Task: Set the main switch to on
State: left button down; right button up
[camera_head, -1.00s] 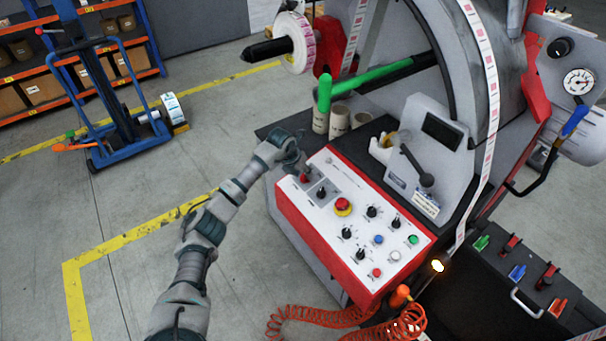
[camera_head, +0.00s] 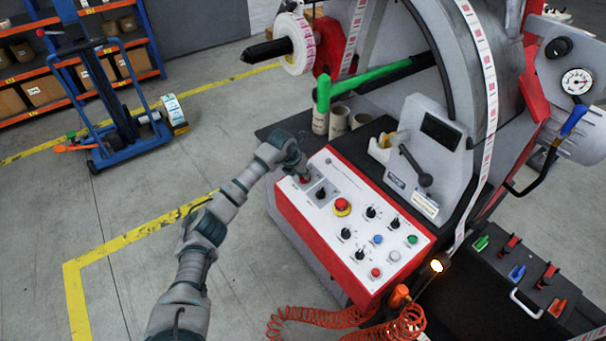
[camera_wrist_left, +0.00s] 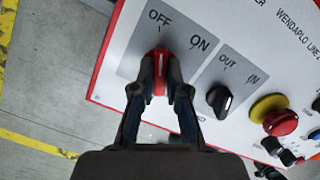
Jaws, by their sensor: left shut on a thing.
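The main switch is a red knob (camera_wrist_left: 160,70) on a grey plate marked OFF and ON, at the upper left of the white control panel (camera_head: 345,190). In the left wrist view the knob stands about upright in the picture and points towards OFF. My left gripper (camera_wrist_left: 160,78) is shut on the knob, with one finger on each side of it. In the head view the left gripper (camera_head: 303,172) is over the switch and partly hides it. My right gripper is not in view.
Right beside the switch is a black OUT/IN selector (camera_wrist_left: 220,98). Beyond it is a red emergency button with a yellow collar (camera_wrist_left: 275,115). More knobs and buttons fill the panel. A green bar (camera_head: 324,92) and cardboard cores (camera_head: 339,121) stand behind the panel.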

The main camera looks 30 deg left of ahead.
pick_arm(q)
jog(key=m, duration=0.3)
jog(key=shift+a+m+h, duration=0.1)
jog(key=shift+m+h, duration=0.2)
jog(key=shift+m, duration=0.6)
jog(key=m, duration=0.2)
jog(key=shift+m+h+b, duration=0.3)
jog(key=shift+b, duration=0.05)
jog(key=m, duration=0.2)
jog(key=shift+m+b, duration=0.35)
jog(key=shift+m, duration=0.05)
jog(key=shift+m+g, duration=0.3)
jog(key=shift+m, duration=0.5)
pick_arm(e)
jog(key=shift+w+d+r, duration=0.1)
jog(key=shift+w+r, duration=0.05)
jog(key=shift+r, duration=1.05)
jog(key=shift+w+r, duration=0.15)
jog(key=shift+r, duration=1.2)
pick_arm(q)
jog(key=shift+r, duration=0.1)
jog(key=c, duration=1.3)
grip_release()
jog(key=shift+a, duration=0.1)
jog(key=shift+o, duration=0.6)
